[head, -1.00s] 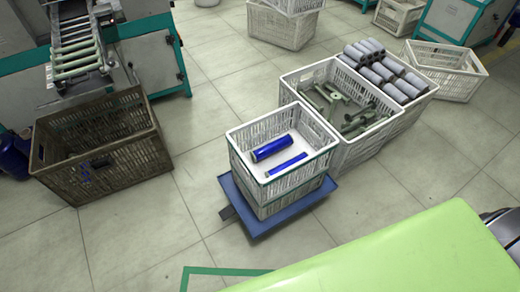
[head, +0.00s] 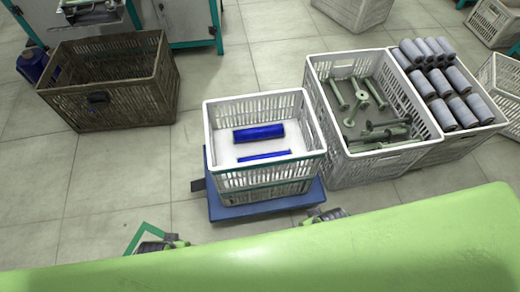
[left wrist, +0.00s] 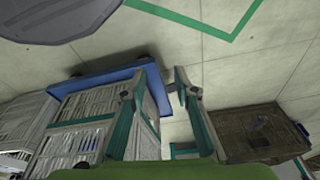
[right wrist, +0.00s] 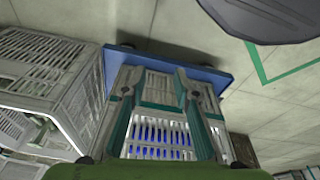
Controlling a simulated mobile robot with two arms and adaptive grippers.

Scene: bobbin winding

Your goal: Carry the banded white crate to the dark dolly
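The white crate (head: 265,175) has a green band and holds two blue rolls. It seems to be stacked on another white crate, above a blue dolly (head: 228,212). I cannot make out a separate dark dolly. My left gripper (head: 162,243) is in front and to the left of the stack, apart from it. The left wrist view shows its fingers open and empty (left wrist: 156,85), with the stack (left wrist: 85,138) beyond. My right gripper (head: 325,216) is near the dolly's front right corner. The right wrist view shows its fingers open (right wrist: 156,80), facing the crate (right wrist: 150,128).
A brown crate (head: 120,105) stands empty at left. A white crate of green bobbins (head: 350,165) stands close at right, beside one with grey rolls (head: 455,140). Machines stand at the back. Floor is clear between the brown crate and the stack.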

